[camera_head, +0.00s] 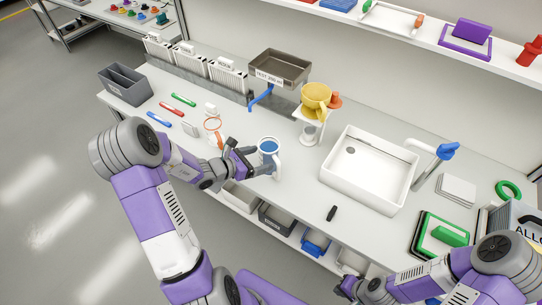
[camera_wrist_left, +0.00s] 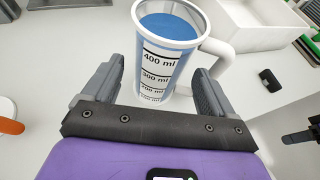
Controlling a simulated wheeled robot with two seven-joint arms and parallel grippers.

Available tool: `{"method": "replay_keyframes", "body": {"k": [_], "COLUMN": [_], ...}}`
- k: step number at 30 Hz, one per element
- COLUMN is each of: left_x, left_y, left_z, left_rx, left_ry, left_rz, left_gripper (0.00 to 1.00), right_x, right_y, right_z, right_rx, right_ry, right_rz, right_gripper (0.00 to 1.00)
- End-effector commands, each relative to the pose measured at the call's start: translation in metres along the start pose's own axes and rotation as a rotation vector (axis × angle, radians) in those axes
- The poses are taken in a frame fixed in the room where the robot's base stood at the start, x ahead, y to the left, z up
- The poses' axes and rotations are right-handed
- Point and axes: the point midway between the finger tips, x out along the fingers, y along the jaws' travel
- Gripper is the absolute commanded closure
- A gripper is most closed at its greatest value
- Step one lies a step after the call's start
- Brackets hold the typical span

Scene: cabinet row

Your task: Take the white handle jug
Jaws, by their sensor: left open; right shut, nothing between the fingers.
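The jug (camera_head: 267,146) stands upright on the counter, with blue content inside and a white handle. In the left wrist view the jug (camera_wrist_left: 164,62) shows printed marks such as 400 ml and 300 ml, and its white handle (camera_wrist_left: 222,52) is on the right. My left gripper (camera_head: 257,161) is open at the jug. In the wrist view its fingers stand on either side of the jug body, the right finger beside the handle. I cannot tell whether they touch the jug. My right gripper (camera_head: 345,288) is shut and empty, low at the front, away from the jug.
A yellow dripper (camera_head: 316,97) on a stand and a white basin (camera_head: 366,172) are right of the jug. An orange-handled tool (camera_head: 219,137) lies to its left. A small black object (camera_head: 332,213) lies on clear counter in front. A grey tray (camera_head: 279,68) stands behind.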

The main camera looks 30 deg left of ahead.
Motion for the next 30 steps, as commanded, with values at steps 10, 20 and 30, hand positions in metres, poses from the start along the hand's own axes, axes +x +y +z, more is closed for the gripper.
{"method": "replay_keyframes", "body": {"k": [10,20,30], "left_x": [0.046,0.049,0.048], "left_y": [-0.001,-0.001,-0.001], "left_z": [0.006,0.007,0.007], "left_rx": [0.000,0.000,0.001], "left_ry": [0.000,0.000,0.000], "left_rz": [-0.002,-0.001,-0.001], "left_gripper": [0.14,0.23,0.75], "right_x": [0.010,0.010,0.010], "right_y": [0.004,0.004,0.004], "right_z": [-0.001,-0.001,-0.001], "right_rx": [0.000,0.000,0.000], "right_ry": [0.001,0.001,0.001], "right_rz": [0.000,0.000,0.000], "right_gripper": [1.00,1.00,1.00]}}
